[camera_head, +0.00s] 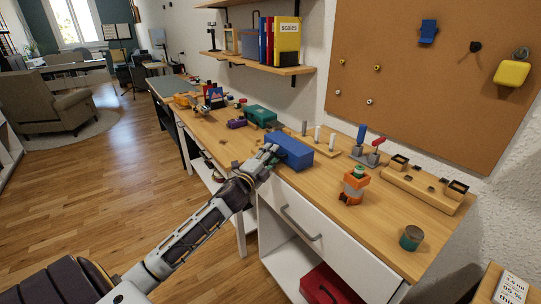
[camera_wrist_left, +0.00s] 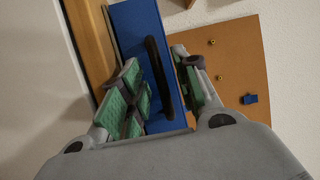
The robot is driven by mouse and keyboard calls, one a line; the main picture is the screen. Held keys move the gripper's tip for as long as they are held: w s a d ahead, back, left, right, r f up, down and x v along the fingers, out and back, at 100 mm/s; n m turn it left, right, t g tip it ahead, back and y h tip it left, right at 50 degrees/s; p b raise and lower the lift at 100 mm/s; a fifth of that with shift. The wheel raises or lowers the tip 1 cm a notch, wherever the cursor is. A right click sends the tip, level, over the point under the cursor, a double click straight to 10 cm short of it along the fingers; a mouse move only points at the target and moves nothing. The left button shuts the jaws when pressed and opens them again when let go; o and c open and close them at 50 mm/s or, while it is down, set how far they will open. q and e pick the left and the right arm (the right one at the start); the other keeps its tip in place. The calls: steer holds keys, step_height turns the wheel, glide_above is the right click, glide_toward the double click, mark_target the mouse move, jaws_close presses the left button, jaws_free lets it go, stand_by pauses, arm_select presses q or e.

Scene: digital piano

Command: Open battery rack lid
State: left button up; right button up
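A blue box (camera_head: 291,152), seemingly the battery rack, stands on the wooden workbench with its top closed. In the left wrist view the blue box (camera_wrist_left: 138,18) fills the space ahead, with a black curved handle (camera_wrist_left: 158,75) on the face toward me. My left gripper (camera_head: 269,154) is at the box's near left side. In the wrist view its green-padded fingers (camera_wrist_left: 163,72) are apart, one on each side of the handle. I cannot tell whether either finger touches it. My right gripper is in neither view.
The wooden workbench (camera_head: 405,235) also holds an orange device (camera_head: 354,186), a dark cylinder (camera_head: 411,238), a wooden holder (camera_head: 425,188) and a green case (camera_head: 260,115). A drawer handle (camera_head: 300,224) juts out below. A shelf (camera_head: 262,64) and corkboard (camera_head: 420,90) are on the wall behind.

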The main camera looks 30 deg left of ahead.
arm_select(q)
steer(key=c, duration=0.7)
jaws_close()
